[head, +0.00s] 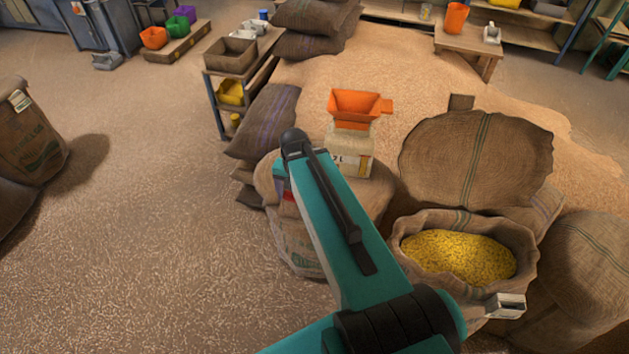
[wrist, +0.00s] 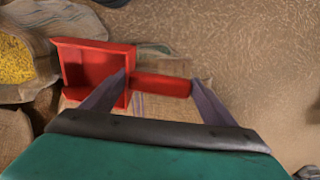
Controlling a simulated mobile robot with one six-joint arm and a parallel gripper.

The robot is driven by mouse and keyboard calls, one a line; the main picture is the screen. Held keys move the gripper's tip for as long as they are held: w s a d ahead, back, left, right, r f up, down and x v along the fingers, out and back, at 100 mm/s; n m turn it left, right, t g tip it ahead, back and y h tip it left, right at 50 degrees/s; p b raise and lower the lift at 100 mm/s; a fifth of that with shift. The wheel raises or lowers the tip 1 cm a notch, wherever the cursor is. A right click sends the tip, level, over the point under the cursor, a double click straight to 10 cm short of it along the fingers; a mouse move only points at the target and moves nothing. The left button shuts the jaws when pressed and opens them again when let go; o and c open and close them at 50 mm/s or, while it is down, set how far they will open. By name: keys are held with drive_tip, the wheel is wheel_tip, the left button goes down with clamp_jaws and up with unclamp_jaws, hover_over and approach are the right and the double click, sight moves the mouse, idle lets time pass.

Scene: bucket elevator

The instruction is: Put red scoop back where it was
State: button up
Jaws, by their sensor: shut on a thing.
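The red scoop (wrist: 97,68) shows in the wrist view with its open tray on the left and its handle (wrist: 162,86) on the right. My gripper (wrist: 160,82) is shut on the scoop, with its fingers at the two ends of the handle. A closed burlap sack (wrist: 165,105) lies beneath it. I cannot tell whether the scoop touches the sack. In the head view my arm hides most of the gripper and scoop; only a small red patch (head: 288,193) shows beside the arm, in front of a sack (head: 300,245).
An open sack of yellow grain (head: 460,255) stands right of my arm. Behind the arm, an orange scoop (head: 355,106) sits on a pale box (head: 350,150). Stacked sacks (head: 265,125) and a shelf (head: 215,105) stand at the back left. The left floor is mostly clear.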

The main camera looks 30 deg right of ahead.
drive_tip(key=w+d+f+b, duration=0.1)
drive_tip(key=w+d+b, duration=0.4)
drive_tip(key=w, duration=0.9)
drive_tip(key=shift+w+d+f, duration=0.2)
drive_tip(key=shift+d, duration=0.65)
drive_tip(key=shift+f, duration=0.1)
drive_tip(key=shift+f+b, duration=1.05)
drive_tip(key=shift+f, duration=0.7)
drive_tip(key=o, duration=1.3)
drive_tip(key=shift+r, duration=0.2)
drive_tip(key=shift+s+r+b, duration=0.1)
drive_tip(key=shift+r+b, duration=1.25)
drive_tip(key=shift+r, duration=4.55)
